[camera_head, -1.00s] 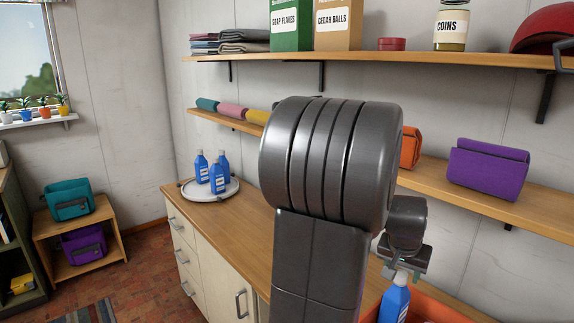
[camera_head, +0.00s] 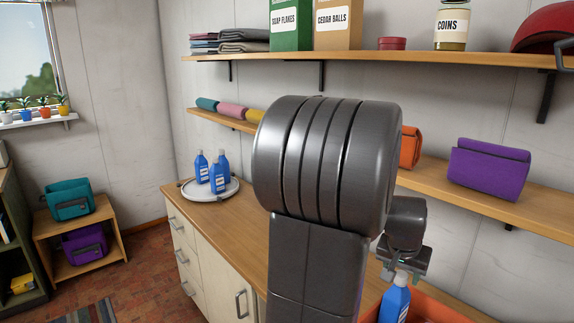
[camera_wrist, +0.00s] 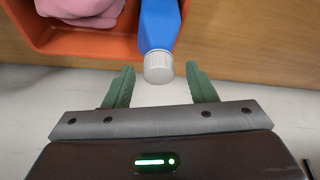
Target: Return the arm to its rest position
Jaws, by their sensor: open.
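My gripper (camera_wrist: 160,68) is open, its two green fingers spread apart in the wrist view. A blue bottle (camera_wrist: 158,25) with a white cap shows just beyond and between the fingertips, with a visible gap on each side of the cap. In the head view my gripper (camera_head: 405,262) is small and partly hidden behind my dark arm, just above the blue bottle (camera_head: 394,302). The bottle is at an orange tub (camera_head: 440,308); its lower part is out of view.
The wooden counter (camera_head: 225,230) carries a white round tray (camera_head: 232,186) with several blue bottles. Above it, a lower shelf (camera_head: 545,208) holds a purple bag (camera_head: 488,170) and rolls. An upper shelf (camera_head: 400,56) holds boxes and a jar. A pink item (camera_wrist: 75,10) lies in the tub.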

